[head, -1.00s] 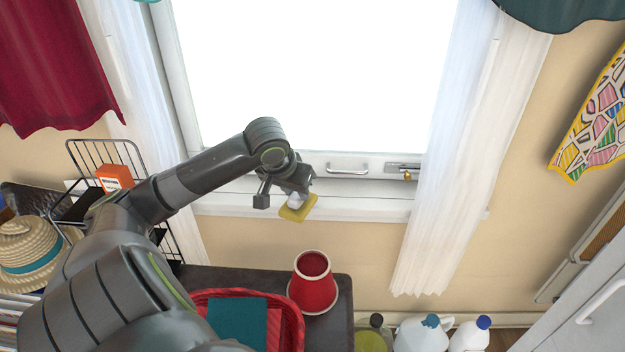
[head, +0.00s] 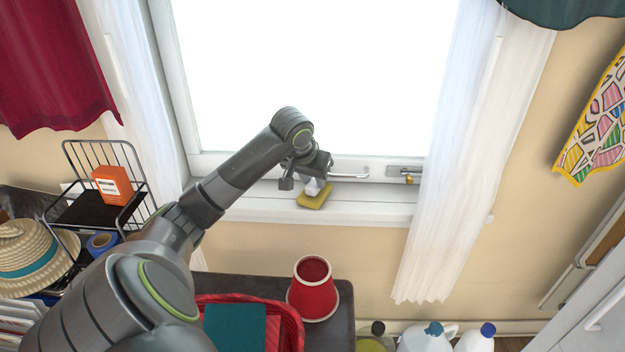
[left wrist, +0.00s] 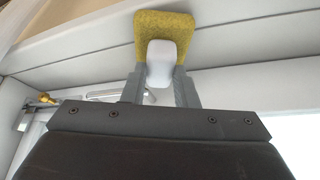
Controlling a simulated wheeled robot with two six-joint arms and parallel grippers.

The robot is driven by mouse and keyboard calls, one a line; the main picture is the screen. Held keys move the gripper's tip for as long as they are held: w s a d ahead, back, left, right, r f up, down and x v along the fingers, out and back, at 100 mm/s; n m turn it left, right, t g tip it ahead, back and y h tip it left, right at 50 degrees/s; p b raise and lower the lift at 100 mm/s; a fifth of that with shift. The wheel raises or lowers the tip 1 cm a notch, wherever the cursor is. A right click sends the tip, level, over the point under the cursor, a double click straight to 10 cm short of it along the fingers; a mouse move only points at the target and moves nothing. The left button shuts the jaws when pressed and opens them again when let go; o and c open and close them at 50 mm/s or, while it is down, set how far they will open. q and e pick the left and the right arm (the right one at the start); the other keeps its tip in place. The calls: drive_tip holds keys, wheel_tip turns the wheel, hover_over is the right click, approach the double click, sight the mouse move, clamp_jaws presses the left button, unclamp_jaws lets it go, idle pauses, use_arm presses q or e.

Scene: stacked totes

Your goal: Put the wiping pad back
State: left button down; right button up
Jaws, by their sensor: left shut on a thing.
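The wiping pad (head: 314,196) is a yellow pad with a white grip on its back. My left gripper (head: 306,183) is shut on the white grip and holds the pad in front of the window sill (head: 365,207). In the left wrist view the pad (left wrist: 166,24) sits beyond the fingers (left wrist: 160,88), which close on both sides of the white grip. I cannot tell whether the pad touches the sill. My right gripper is not in view.
Below the window a dark surface (head: 343,338) carries a red cup-like container (head: 313,292) and a red basket (head: 291,312) with a teal item. A wire rack (head: 140,190) with an orange box (head: 113,184) stands left. White curtains flank the window; bottles (head: 427,338) stand lower right.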

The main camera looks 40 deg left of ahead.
use_arm(q)
drive_tip(key=c, duration=1.1)
unclamp_jaws()
drive_tip(key=shift+c, duration=0.2)
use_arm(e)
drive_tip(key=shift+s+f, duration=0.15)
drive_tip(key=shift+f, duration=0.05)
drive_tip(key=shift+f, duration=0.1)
use_arm(q)
drive_tip(key=shift+p+v, duration=0.45)
drive_tip(key=shift+v, duration=0.75)
drive_tip(key=p+v, duration=0.2)
drive_tip(key=v, duration=0.7)
drive_tip(key=shift+r, duration=0.4)
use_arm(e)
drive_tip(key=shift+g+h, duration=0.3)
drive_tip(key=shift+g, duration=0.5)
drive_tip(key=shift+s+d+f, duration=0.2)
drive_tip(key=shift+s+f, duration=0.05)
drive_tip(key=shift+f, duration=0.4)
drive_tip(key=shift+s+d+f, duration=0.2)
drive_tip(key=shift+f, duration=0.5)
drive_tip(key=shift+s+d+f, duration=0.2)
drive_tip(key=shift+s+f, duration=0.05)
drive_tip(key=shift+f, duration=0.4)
use_arm(q)
drive_tip(key=shift+s+d+f, duration=0.1)
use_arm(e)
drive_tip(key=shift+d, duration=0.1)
